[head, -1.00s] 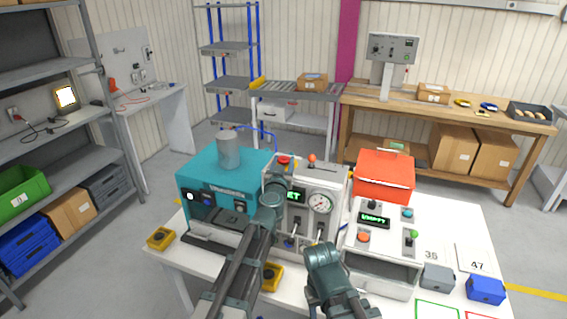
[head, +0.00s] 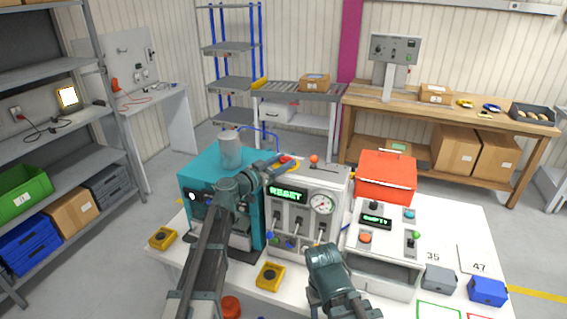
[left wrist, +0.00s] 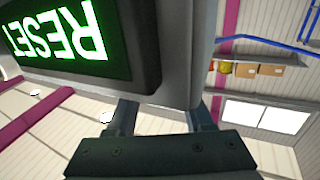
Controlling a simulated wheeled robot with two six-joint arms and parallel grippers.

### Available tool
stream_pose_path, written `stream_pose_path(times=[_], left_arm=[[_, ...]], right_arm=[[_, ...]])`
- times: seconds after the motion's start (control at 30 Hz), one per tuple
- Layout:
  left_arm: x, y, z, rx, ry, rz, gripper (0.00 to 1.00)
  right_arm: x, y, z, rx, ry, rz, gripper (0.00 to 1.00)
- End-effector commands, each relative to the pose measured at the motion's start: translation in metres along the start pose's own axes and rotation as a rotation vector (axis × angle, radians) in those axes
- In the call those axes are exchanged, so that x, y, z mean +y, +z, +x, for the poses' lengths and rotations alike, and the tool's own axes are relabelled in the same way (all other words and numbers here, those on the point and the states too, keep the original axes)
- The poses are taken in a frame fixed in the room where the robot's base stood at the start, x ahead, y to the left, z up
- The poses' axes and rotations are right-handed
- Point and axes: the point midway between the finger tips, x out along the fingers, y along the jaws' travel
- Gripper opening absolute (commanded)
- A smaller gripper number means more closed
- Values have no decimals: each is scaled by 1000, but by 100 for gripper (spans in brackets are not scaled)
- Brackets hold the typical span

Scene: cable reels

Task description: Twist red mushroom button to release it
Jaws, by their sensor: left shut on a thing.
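The red mushroom button (head: 286,158) sits on top of the grey machine panel (head: 331,184), near its left end. My left gripper (head: 283,163) reaches it from the left and is shut on it; the fingers cover part of the button. In the left wrist view, the two fingers (left wrist: 160,118) reach up behind the panel's edge, and their tips and the button are hidden. The green display (head: 287,195) on the panel front reads RESET; it appears upside down in the left wrist view (left wrist: 65,35). My right gripper (head: 323,255) hangs low before the panel, its jaws unclear.
A teal machine (head: 205,173) stands left of the panel. An orange-red box (head: 386,180) and a white control box (head: 375,238) stand right. Small levers and a gauge (head: 321,204) are on the panel front. A yellow block (head: 270,277) lies on the table in front.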

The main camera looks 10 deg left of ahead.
Motion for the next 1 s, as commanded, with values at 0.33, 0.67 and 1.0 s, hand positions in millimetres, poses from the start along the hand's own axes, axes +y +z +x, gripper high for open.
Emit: stream_pose_path(times=[0.33,0.67,1.0], left_arm=[[-1,1,0,-2,75,1,0],[-1,1,0,-2,79,2,0],[-1,1,0,-1,79,1,82]], right_arm=[[0,0,0,0,0,0,50],[0,0,0,0,0,0,50],[0,0,0,0,0,0,50]])
